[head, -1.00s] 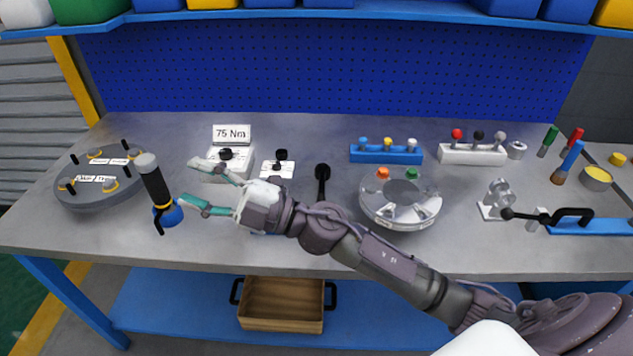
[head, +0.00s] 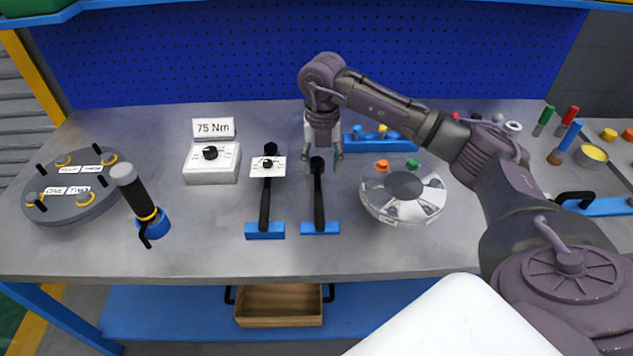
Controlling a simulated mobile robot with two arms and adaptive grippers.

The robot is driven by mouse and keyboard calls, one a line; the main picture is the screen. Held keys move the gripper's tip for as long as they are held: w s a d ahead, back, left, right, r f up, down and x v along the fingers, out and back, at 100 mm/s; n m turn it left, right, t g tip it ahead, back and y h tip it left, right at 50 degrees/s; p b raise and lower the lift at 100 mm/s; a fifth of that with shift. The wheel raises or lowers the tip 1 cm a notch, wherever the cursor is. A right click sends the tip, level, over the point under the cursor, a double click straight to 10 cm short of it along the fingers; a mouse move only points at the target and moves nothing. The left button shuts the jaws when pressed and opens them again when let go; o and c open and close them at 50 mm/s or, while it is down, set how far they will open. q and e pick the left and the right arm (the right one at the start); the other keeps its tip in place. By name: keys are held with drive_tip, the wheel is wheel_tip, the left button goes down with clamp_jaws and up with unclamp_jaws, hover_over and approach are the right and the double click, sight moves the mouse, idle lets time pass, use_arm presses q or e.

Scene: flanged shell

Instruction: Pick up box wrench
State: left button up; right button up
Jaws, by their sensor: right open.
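The box wrench (head: 319,200) appears to be the plain black tool with a rounded upper end, its lower end at a blue holder (head: 320,228) in the middle of the table. My right gripper (head: 322,157) points down at the wrench's upper end. Its fingers are open, one on each side of that end in the picture; I cannot tell whether they touch it. A similar black wrench with a white dial plate (head: 266,195) lies just to the left in its own blue holder. My left gripper is not in view.
A silver flanged shell (head: 403,191) sits close to the right. A blue rack (head: 380,144) stands behind, partly hidden by my arm. The 75 Nm dial box (head: 211,163), a black-and-blue upright tool (head: 140,197) and a grey round plate (head: 70,190) are on the left. The front table strip is clear.

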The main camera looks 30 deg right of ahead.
hover_over(318, 194)
drive_tip(key=f, duration=0.4)
drive_tip(key=shift+d+f, duration=0.3)
drive_tip(key=shift+d, duration=0.05)
drive_tip(key=shift+s+a+f+p, duration=0.15)
drive_tip(key=shift+f+p, duration=0.35)
drive_tip(key=shift+f, duration=0.85)
drive_tip(key=shift+w+a+f+p, duration=0.15)
drive_tip(key=shift+f+p, duration=0.35)
drive_tip(key=shift+f, duration=0.8)
clamp_jaws()
